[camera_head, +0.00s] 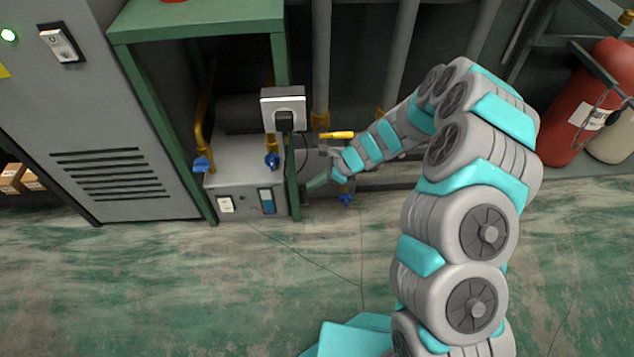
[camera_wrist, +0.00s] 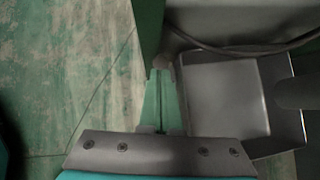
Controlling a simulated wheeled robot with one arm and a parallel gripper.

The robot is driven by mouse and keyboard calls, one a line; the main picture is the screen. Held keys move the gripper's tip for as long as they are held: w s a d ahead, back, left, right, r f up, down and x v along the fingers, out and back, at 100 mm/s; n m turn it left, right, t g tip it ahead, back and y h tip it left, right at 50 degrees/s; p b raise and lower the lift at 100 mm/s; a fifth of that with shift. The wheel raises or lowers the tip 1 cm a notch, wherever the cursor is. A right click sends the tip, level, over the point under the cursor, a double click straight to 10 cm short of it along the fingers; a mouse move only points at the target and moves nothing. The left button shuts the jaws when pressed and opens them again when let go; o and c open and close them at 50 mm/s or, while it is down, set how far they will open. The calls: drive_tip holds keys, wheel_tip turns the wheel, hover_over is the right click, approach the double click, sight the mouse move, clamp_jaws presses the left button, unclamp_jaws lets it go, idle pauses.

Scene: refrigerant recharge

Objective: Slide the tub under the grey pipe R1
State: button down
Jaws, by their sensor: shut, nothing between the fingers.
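The tub (camera_wrist: 226,98) is a shallow, square, grey metal tray on the floor in the wrist view. In the head view I cannot make it out clearly near my arm's end. My gripper (camera_wrist: 162,78) is shut and empty, with its teal fingers beside the tub's left side; I cannot tell whether they touch it. A rounded grey pipe (camera_wrist: 298,92) overlaps the tub's right side in the wrist view. No label is readable, so I cannot tell whether it is R1.
A green frame post (camera_wrist: 148,25) stands close to my fingertips. A dark cable (camera_wrist: 235,49) crosses behind the tub. The grey unit (camera_head: 242,180) with blue-handled valves stands left of my gripper. A red cylinder (camera_head: 597,105) stands far right. The front floor is clear.

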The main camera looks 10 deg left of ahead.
drive_tip(key=shift+s, duration=0.1)
drive_tip(key=d+f+p+v, duration=0.1)
drive_tip(key=d+p+v, duration=0.1)
drive_tip(key=v, duration=1.1)
drive_tip(key=shift+f+p, duration=0.35)
drive_tip(key=shift+p, duration=0.3)
drive_tip(key=shift+r, duration=0.1)
